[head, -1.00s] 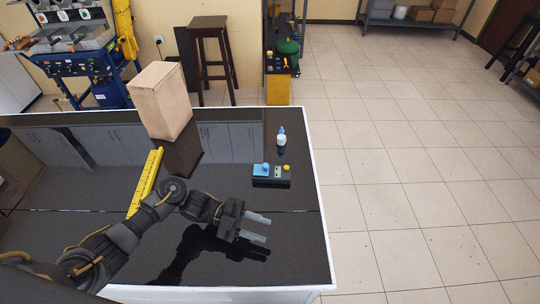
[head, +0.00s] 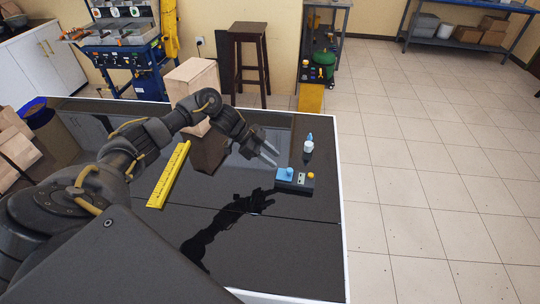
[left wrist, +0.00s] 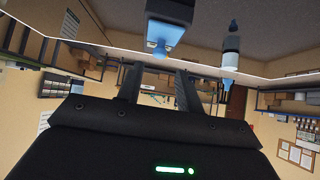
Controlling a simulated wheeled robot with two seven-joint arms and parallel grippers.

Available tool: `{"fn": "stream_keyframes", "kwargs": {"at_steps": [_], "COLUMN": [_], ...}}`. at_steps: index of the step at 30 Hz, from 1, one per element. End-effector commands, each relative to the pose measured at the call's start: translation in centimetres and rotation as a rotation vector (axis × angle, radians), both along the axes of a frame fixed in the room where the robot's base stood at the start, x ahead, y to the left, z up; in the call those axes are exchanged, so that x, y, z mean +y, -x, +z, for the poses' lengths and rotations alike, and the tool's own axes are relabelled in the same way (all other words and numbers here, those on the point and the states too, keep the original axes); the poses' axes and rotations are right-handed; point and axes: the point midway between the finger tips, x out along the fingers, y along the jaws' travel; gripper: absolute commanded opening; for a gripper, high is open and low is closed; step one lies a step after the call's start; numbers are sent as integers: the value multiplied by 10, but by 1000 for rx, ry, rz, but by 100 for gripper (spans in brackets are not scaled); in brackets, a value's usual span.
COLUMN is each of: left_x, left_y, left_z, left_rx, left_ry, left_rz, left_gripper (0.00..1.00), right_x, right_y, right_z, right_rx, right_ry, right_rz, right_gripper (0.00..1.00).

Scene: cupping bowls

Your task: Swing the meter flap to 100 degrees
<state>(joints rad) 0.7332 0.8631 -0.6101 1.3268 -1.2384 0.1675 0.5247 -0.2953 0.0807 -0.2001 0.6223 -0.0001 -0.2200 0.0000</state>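The small meter (head: 306,188) has a black body and sits on the dark table near its right edge. A blue part (head: 285,174), apparently the flap, lies at its left end, with a grey panel in the middle and a yellow knob (head: 311,175) at the right. I cannot read the flap's angle. My left gripper (head: 273,156) is open and empty, above and left of the meter, its fingers pointing toward it without visible contact. In the left wrist view the meter (left wrist: 172,10) and blue part (left wrist: 163,36) show beyond the spread fingers. My right gripper is not in view.
A small white bottle with a blue tip (head: 308,146) stands just behind the meter. A yellow ruler-like bar (head: 169,175) lies left on the table. A tan box (head: 191,80) stands behind my left arm. The table's right front is clear.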

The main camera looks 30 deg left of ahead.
Motion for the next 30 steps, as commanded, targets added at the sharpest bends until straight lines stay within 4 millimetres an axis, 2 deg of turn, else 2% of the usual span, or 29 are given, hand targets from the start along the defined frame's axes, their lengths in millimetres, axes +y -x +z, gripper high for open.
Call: {"fn": "stream_keyframes", "kwargs": {"at_steps": [16, 18, 24, 30], "left_x": [-51, -49, -49, -47], "left_y": [-20, -19, -19, -18], "left_z": [-53, -47, -47, -42], "left_rx": [-2, -2, -1, -1], "left_ry": [2, 0, 1, 0], "left_rz": [-3, 0, -1, -1], "left_gripper": [36, 28, 5, 5], "right_x": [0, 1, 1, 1], "right_y": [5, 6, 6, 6], "right_z": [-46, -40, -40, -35], "right_rx": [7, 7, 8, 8], "right_ry": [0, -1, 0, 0], "right_rz": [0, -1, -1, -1], "right_gripper": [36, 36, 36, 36]}}
